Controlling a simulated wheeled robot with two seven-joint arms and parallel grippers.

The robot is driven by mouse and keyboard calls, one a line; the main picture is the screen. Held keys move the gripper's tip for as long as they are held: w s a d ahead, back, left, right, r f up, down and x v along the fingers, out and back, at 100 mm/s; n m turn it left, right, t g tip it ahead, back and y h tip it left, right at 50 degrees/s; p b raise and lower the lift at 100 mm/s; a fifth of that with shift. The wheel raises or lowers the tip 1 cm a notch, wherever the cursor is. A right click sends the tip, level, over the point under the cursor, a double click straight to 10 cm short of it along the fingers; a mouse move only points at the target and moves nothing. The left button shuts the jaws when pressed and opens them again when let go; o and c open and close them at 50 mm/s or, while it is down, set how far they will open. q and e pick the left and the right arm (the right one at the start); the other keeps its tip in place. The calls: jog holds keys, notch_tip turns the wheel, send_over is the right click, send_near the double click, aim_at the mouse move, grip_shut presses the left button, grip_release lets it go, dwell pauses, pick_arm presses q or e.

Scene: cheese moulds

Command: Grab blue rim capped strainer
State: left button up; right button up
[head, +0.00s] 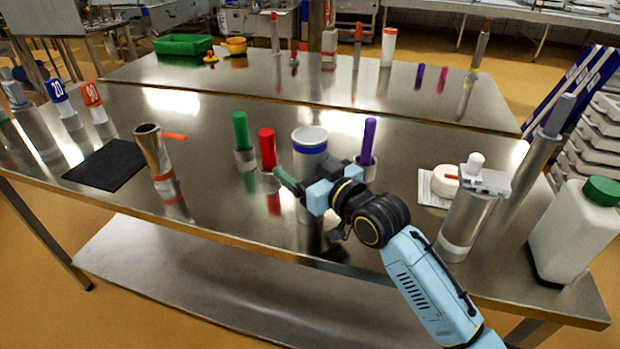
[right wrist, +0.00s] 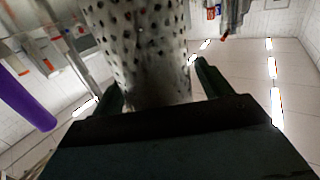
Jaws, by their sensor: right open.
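The blue rim capped strainer (head: 310,141) stands on the steel table, with a pale cap and a blue band at its top. Its lower part is hidden behind my right gripper (head: 304,177) in the head view. In the right wrist view the white, perforated wall of the strainer (right wrist: 145,45) fills the space between the two fingers of my right gripper (right wrist: 158,85). The gripper is open, with one finger on each side of the strainer. I cannot tell whether either finger touches it. My left gripper is not in view.
A purple rod (head: 369,137) stands close right of the strainer and also shows in the right wrist view (right wrist: 24,104). Red (head: 267,148) and green (head: 241,131) rods stand to its left. A steel cylinder (head: 471,213) and white jug (head: 577,233) stand at right.

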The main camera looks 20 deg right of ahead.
jog(key=c, duration=1.2)
